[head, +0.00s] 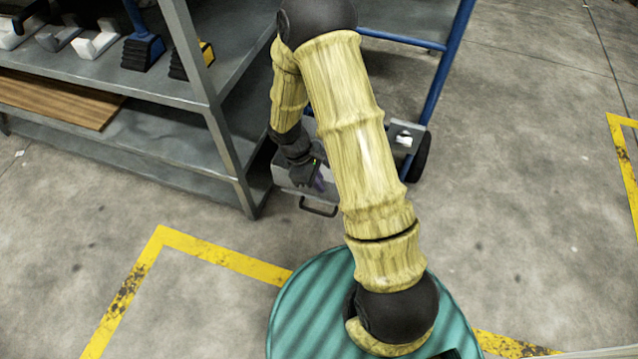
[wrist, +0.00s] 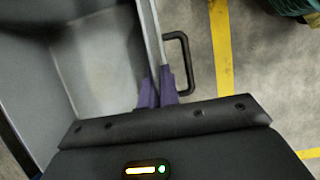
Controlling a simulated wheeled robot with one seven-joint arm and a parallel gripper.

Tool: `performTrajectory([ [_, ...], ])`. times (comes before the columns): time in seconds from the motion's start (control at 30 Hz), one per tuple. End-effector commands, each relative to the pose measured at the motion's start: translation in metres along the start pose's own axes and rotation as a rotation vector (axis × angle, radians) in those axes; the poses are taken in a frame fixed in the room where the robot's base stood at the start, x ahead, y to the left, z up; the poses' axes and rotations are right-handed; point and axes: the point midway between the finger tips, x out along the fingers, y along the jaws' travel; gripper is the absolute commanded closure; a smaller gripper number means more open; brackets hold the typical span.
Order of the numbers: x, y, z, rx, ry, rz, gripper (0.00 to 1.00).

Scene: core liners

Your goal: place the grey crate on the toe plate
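The grey crate (head: 286,178) is at the right end of the rack in the head view, with its black handle (head: 320,209) toward me. My gripper (head: 318,180) is at its handle-side wall. In the wrist view, the purple fingertips (wrist: 157,92) close on the wall from both sides; the crate's interior (wrist: 105,65) looks empty where visible. The handle (wrist: 183,62) is just beyond the fingers. The blue hand truck (head: 440,75) stands behind my arm. I cannot tell whether the crate touches the floor or plate.
The grey shelf rack (head: 225,150) stands close to the crate's left, holding several tools and a wooden board (head: 55,98). A black wheel (head: 420,157) is beside the toe plate. A green ribbed drum top (head: 320,310) is near me. Concrete floor right is clear, with yellow lines.

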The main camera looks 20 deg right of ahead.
Motion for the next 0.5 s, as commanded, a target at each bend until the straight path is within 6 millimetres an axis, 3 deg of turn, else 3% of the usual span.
performTrajectory([
  [0.2,0.0006,-0.0011,-0.0023,-0.003,0.000,0.002,1.00],
  [0.33,0.0010,-0.0008,-0.0017,-0.002,0.000,0.001,0.75],
  [0.5,0.0015,0.0001,-0.0004,0.001,0.000,0.000,0.75],
])
